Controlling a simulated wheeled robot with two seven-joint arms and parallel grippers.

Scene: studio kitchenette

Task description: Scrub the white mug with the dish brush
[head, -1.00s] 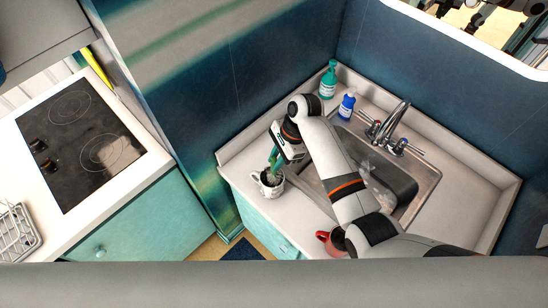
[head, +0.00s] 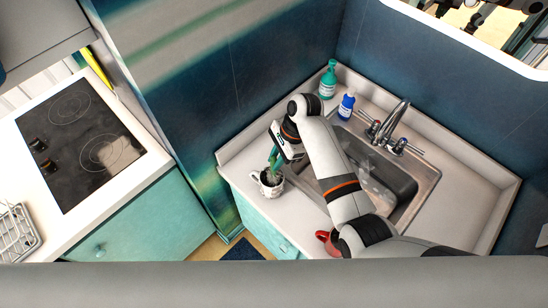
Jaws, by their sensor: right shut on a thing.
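The white mug (head: 268,187) with dark markings stands upright on the counter left of the sink. The green dish brush (head: 273,160) is held by my right gripper (head: 277,153), its lower end inside the mug's opening. My right gripper is shut on the brush just above the mug, and its fingers are partly hidden by the wrist. The brush head is hard to make out inside the mug. My left gripper is not in view.
A metal sink (head: 385,180) with a faucet (head: 394,120) lies right of the mug. A red mug (head: 325,242) stands near the front edge, partly hidden by my arm. A green bottle (head: 328,82) and a blue bottle (head: 346,106) stand at the back.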

